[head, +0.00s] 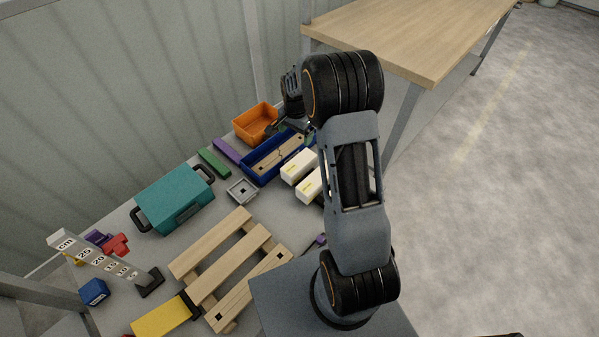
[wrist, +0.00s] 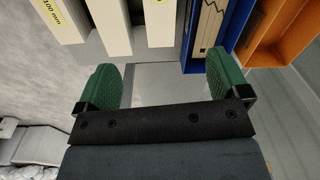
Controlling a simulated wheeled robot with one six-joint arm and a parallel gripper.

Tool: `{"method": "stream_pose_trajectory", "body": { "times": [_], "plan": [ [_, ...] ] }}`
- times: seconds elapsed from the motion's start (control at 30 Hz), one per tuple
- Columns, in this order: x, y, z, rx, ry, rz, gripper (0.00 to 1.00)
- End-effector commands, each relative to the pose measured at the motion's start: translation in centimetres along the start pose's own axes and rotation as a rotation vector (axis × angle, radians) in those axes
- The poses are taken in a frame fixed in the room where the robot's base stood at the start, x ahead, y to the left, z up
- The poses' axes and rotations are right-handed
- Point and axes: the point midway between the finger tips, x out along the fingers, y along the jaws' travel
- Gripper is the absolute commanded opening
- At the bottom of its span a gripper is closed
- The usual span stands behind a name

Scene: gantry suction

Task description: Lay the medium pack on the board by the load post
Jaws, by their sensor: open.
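White packs with yellow labels lie on the grey table; in the head view I see a farther one (head: 299,166) and a nearer one (head: 310,187), partly hidden by my arm. In the wrist view, white packs stand side by side at the top; the left one (wrist: 62,20) reads "100 mm". I cannot tell which is the medium pack. My gripper (wrist: 162,80) is open, its green fingers apart with nothing between them, just short of the packs. It is mostly hidden in the head view. A slatted wooden board (head: 228,263) lies near an upright post with a cm scale (head: 100,260).
A blue bin (head: 262,179) holding wooden pieces and an orange bin (head: 254,122) stand at the back. A teal case (head: 173,198), a small square metal tray (head: 242,192) and a yellow block (head: 163,316) surround the board. A blue block (head: 93,292) is near the post.

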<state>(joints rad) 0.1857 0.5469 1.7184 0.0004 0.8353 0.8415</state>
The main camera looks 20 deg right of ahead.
Motion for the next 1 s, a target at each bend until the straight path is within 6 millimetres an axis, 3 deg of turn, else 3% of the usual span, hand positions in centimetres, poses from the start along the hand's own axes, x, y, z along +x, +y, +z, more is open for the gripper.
{"method": "stream_pose_trajectory", "body": {
  "times": [0.03,0.1,0.5,0.7,1.0],
  "plan": [
    [2.3,-0.1,-0.8,0.040,-0.009,0.011,0.94],
    [4.0,-0.2,-1.4,0.085,-0.016,0.020,0.94],
    [11.4,0.0,-2.3,0.157,-0.026,0.035,0.94],
    [14.1,0.1,-2.2,0.156,-0.026,0.035,0.94],
    [16.0,0.2,-2.1,0.155,-0.026,0.035,0.94]
  ]
}}
